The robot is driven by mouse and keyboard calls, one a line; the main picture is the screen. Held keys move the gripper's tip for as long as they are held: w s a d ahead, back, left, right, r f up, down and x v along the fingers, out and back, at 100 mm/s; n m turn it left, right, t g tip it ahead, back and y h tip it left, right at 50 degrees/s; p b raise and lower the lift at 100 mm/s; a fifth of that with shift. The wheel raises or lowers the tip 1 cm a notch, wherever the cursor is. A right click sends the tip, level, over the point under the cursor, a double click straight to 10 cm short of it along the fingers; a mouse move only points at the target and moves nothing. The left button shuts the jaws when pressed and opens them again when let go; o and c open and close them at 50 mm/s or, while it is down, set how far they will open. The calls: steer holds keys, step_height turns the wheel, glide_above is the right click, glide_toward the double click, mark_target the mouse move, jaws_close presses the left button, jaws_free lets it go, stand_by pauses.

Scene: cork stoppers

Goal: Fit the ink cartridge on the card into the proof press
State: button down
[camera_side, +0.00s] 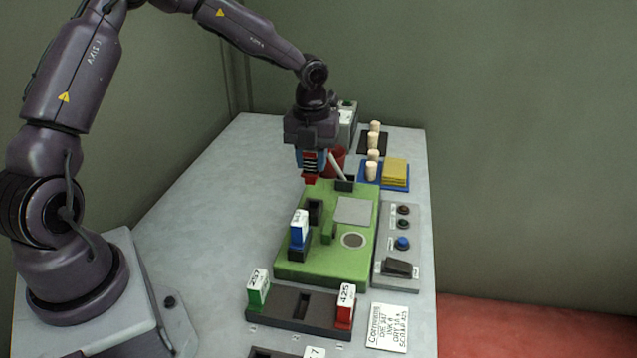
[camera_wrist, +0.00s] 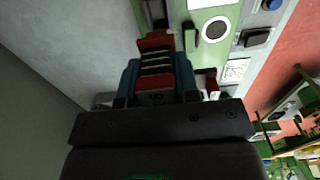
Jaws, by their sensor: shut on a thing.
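My gripper (camera_side: 309,162) is shut on a red and dark ribbed piece, apparently a cartridge (camera_wrist: 156,42), held between blue fingers. A blue cartridge (camera_side: 298,236) with a white label stands upright in a dark holder at the press's left side. A green cartridge (camera_side: 258,288), labelled about 297, and a red one (camera_side: 345,306), labelled 425, stand in the dark rack (camera_side: 290,305) in front. The white card (camera_side: 388,328) lies right of the rack; its text is only partly legible.
A grey control panel (camera_side: 399,220) with buttons and a switch is right of the press. A red cup (camera_side: 338,157), cork stoppers (camera_side: 373,155) and a yellow stack (camera_side: 396,172) stand at the back. A second dark rack (camera_side: 265,353) is at the front edge. The table's left side is clear.

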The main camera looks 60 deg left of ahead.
mark_target(312, 184)
steer(key=shift+a+f, duration=0.25)
steer(key=shift+f, duration=2.95)
steer(key=shift+w+f, duration=0.1)
steer(key=shift+f, duration=1.3)
steer(key=c, duration=0.8)
jaws_free()
step_height(312, 184, up, 13)
steer(key=shift+f, duration=0.1)
